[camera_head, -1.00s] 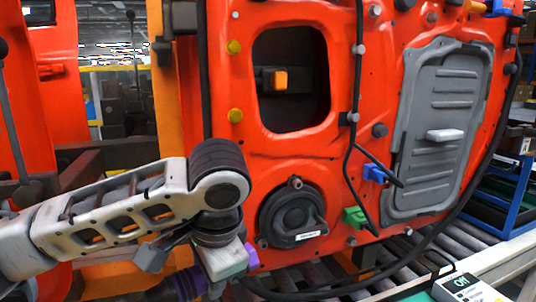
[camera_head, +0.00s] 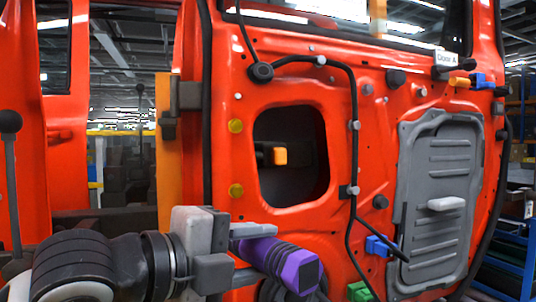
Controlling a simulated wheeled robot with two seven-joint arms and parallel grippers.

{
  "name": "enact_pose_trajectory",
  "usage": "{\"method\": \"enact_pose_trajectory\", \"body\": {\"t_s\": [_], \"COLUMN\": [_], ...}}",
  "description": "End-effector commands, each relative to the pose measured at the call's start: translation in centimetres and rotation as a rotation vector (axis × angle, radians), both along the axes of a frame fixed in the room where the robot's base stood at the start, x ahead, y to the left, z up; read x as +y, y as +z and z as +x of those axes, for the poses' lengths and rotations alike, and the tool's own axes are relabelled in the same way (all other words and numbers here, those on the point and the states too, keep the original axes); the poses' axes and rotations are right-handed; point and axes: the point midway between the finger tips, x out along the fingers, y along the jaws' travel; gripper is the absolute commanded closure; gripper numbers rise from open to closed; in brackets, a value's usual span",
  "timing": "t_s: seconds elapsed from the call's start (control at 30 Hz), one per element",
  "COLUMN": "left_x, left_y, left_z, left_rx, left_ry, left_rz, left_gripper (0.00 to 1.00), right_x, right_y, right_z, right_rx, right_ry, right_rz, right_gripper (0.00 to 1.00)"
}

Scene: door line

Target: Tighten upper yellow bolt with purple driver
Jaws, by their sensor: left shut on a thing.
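The upper yellow bolt (camera_head: 235,126) sits on the orange-red door panel (camera_head: 300,75), left of the large opening. The lower yellow bolt (camera_head: 236,190) is below it. My left gripper (camera_head: 240,255) is shut on the purple driver (camera_head: 292,266), in front of the lower left of the door. The driver has a purple body with dark grip bands, and its purple end faces right and toward the camera. Its tip is hidden or cannot be made out. The gripper is below both yellow bolts and apart from them in the picture. My right gripper is not in view.
A black cable (camera_head: 352,130) runs down the door. A grey ribbed panel (camera_head: 440,190) with a white handle is at right, near a blue connector (camera_head: 377,246) and a green connector (camera_head: 360,291). An orange post (camera_head: 168,150) stands left of the door.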

Motion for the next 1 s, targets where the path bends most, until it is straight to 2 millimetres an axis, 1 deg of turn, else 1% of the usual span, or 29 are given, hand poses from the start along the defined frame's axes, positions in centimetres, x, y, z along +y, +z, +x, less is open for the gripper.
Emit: {"method": "enact_pose_trajectory", "body": {"t_s": [0.03,0.1,0.2,0.3,0.4,0.5,0.63,0.77,1.0], "left_x": [-0.3,-1.0,-1.5,-1.7,-1.7,-1.6,-1.4,-1.1,-0.4], "left_y": [1.8,4.8,8.6,11.6,13.8,15.2,15.8,15.8,15.8], "left_z": [-0.2,-1.2,-2.7,-4.2,-5.4,-6.2,-6.2,-5.4,-3.1], "left_rx": [-0.046,-0.108,-0.175,-0.215,-0.239,-0.254,-0.257,-0.254,-0.254], "left_ry": [-0.078,-0.194,-0.291,-0.326,-0.332,-0.327,-0.320,-0.318,-0.318], "left_rz": [-0.079,-0.181,-0.294,-0.366,-0.413,-0.437,-0.449,-0.448,-0.448], "left_gripper": [1.00,1.00,1.00,1.00,1.00,1.00,1.00,1.00,1.00], "right_x": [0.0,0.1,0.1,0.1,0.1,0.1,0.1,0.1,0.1], "right_y": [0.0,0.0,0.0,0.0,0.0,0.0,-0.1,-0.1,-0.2], "right_z": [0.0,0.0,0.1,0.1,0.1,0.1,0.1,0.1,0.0], "right_rx": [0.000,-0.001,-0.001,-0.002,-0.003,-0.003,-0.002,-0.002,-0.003], "right_ry": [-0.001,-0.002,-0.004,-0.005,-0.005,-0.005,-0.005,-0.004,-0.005], "right_rz": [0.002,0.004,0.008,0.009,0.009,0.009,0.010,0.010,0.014], "right_gripper": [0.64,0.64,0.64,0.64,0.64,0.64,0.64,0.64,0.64]}}
